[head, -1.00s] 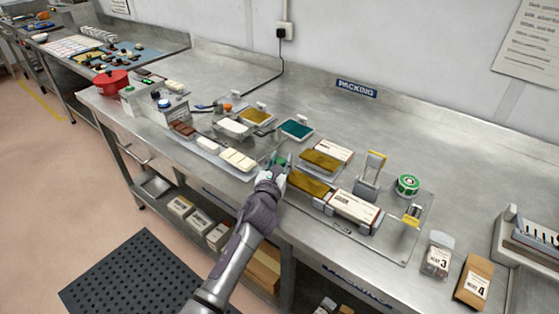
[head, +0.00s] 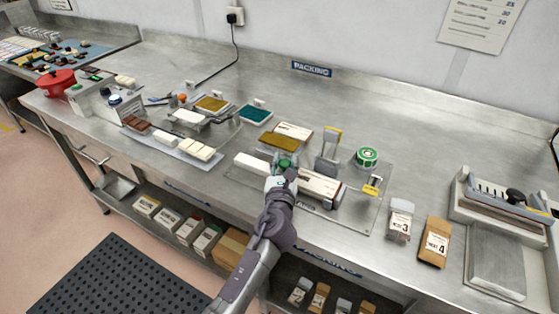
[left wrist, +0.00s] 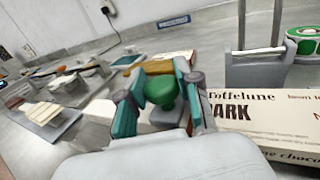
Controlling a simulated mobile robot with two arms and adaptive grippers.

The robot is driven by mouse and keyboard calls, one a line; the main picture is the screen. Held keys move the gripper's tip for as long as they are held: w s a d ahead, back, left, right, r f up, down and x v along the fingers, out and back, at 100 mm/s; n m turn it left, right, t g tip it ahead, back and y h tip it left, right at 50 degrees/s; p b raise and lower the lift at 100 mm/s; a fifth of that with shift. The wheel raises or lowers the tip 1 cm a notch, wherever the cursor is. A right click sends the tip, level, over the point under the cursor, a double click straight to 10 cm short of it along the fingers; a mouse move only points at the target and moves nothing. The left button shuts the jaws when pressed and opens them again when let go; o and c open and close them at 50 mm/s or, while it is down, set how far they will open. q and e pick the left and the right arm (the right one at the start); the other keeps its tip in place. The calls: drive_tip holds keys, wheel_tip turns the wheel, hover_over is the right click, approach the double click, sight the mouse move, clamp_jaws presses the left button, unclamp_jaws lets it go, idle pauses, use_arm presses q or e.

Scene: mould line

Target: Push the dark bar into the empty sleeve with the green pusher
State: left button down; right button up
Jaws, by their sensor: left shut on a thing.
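My left gripper (head: 281,170) is shut on the green pusher (left wrist: 160,90), whose round green knob sits between its fingers in the left wrist view. The pusher is at the left end of a white sleeve (head: 320,188) lying in the clear-plated jig. In the left wrist view the sleeve (left wrist: 255,130) carries the lettering "Toffelune DARK". No gold-wrapped bar shows in front of this sleeve; whether it is inside or behind my gripper I cannot tell. A long pale block (head: 251,165) lies left of the gripper. My right gripper is not in view.
Behind the jig lie another gold bar (head: 278,142) and a white sleeve (head: 294,130). A grey upright holder (head: 327,157) and a green tape roll (head: 367,157) stand to the right. Packets (head: 400,222) stand further right.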

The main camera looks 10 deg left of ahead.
use_arm(q)
drive_tip(key=shift+d, duration=0.2)
drive_tip(key=c, duration=0.8)
unclamp_jaws()
drive_tip(key=shift+s+d, duration=0.1)
drive_tip(key=s, duration=1.2)
drive_tip(key=shift+d, duration=0.25)
